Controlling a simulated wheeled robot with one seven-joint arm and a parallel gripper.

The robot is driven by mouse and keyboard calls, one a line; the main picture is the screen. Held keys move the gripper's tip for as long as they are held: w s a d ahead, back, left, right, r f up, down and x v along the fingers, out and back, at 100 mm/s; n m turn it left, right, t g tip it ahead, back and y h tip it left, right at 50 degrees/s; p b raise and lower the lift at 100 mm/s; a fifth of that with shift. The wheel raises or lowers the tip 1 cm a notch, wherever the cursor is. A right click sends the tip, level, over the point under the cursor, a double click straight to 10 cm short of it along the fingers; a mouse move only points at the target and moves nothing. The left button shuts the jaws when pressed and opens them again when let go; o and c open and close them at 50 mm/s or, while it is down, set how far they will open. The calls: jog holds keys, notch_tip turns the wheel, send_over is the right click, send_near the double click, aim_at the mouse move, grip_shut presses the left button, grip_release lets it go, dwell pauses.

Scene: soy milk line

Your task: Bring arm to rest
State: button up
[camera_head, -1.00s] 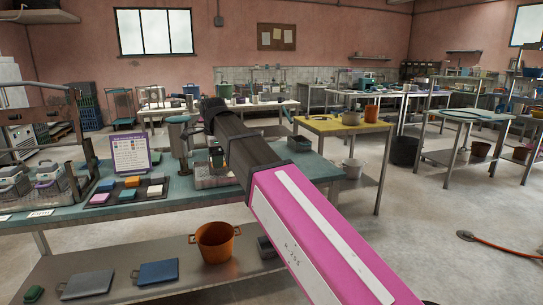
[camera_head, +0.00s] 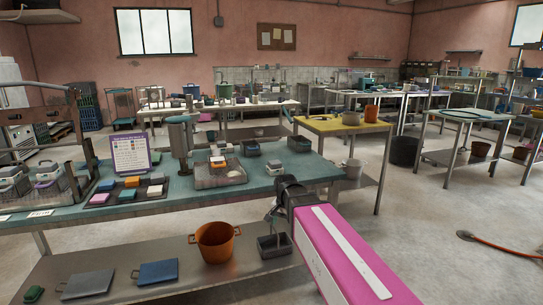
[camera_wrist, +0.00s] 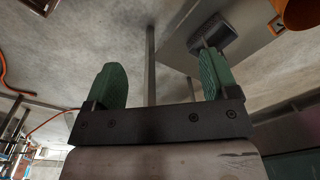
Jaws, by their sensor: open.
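My arm shows in the head view as a pink link with a black wrist, reaching in from the bottom right. My gripper (camera_wrist: 161,78) is open, with its two green fingers wide apart and nothing between them. In the head view its end is small and mostly hidden by the wrist, in front of the teal table's (camera_head: 262,184) front edge. The wrist view shows the concrete floor, a table leg and the lower shelf (camera_wrist: 185,48) beyond the fingers.
On the lower shelf stand an orange pot (camera_head: 216,242), a dark bin (camera_head: 274,246) and flat grey and blue items. On the teal table are a tray of coloured blocks (camera_head: 219,174), a sign (camera_head: 131,155) and a grey cylinder (camera_head: 180,135).

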jog(key=s+d+f+n, duration=0.5)
jog(key=s+d+f, duration=0.5)
jog(key=d+f, duration=0.3)
jog(key=shift+d+f+n+g, duration=0.15)
jog(key=shift+d+n+g, duration=0.2)
jog(key=shift+d, duration=0.2)
